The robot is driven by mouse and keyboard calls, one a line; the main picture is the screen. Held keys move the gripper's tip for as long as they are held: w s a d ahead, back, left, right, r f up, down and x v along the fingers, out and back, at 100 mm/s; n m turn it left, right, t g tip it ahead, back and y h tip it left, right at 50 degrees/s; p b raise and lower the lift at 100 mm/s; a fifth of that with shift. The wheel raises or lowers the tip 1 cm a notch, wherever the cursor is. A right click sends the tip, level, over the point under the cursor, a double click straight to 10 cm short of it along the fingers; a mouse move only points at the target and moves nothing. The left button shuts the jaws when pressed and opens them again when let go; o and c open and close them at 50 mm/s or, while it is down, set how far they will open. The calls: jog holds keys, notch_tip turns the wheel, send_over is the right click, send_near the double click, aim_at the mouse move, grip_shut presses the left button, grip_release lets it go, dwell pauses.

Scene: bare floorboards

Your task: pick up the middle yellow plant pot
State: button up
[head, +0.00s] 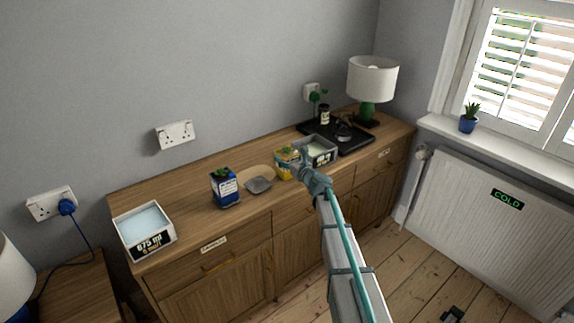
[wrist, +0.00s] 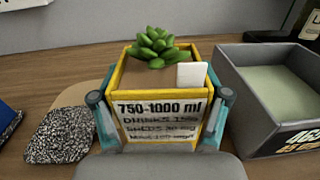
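The yellow plant pot (head: 286,165) stands on the wooden sideboard, partly behind my gripper (head: 314,178) in the head view. In the wrist view the pot (wrist: 160,92) is square, with a green succulent, a white tag and a "750-1000 ml" label. My gripper (wrist: 160,104) has one teal-grey finger at each side of the pot, close against its side edges. I see no clear gap, but cannot tell whether the fingers press on it. The pot looks upright; its base is hidden.
A grey tub (head: 318,152) stands close at the pot's right. A speckled grey object (head: 258,185) lies on a tan board (head: 259,172) at its left. A blue pot (head: 225,190) and a white tub (head: 146,232) stand farther left; a black tray (head: 352,143) and lamp (head: 372,79) farther right.

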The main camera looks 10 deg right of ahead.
jog(key=c, duration=0.5)
jog(key=shift+r, duration=0.15)
